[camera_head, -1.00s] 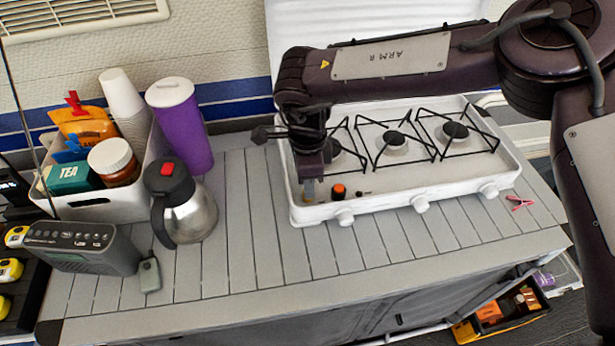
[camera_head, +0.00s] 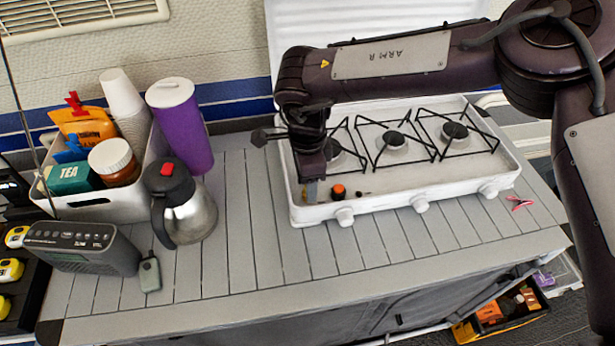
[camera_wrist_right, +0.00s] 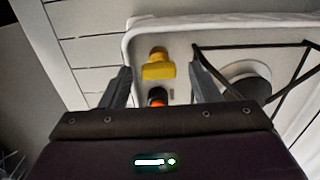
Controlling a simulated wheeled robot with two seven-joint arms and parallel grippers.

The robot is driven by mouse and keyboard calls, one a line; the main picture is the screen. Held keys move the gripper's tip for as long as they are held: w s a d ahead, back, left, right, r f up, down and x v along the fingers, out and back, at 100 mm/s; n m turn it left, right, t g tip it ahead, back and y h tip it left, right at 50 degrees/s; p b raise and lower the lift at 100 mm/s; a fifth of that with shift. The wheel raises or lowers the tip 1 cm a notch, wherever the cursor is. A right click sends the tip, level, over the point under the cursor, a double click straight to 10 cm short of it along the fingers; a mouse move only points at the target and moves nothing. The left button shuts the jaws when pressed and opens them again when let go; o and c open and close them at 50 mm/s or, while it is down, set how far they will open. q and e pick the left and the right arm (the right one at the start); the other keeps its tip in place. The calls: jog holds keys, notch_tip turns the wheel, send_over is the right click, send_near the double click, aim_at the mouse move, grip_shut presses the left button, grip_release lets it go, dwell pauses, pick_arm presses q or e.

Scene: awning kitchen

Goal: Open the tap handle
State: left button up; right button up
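The yellow tap handle (camera_wrist_right: 158,66) sits on the left end of the white stove tray in the right wrist view. In the head view only a small part of it (camera_head: 310,191) shows below my right gripper. My right gripper (camera_wrist_right: 161,72) is open, with one finger on each side of the handle and a gap to both. In the head view my right gripper (camera_head: 309,176) points down over the stove's left end. An orange-topped knob (camera_head: 339,191) stands just right of the handle. My left gripper is not in view.
The white gas stove (camera_head: 425,197) has several burners under black wire grates (camera_head: 405,155). A kettle-like steel jug (camera_head: 190,218), purple tumbler (camera_head: 182,130), white bin (camera_head: 95,207) and grey radio (camera_head: 85,248) stand left. The counter (camera_head: 245,240) between is clear.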

jog(key=shift+r, duration=0.5)
notch_tip(320, 180, up, 7)
jog(key=shift+f+b, duration=0.15)
jog(key=shift+b, duration=0.5)
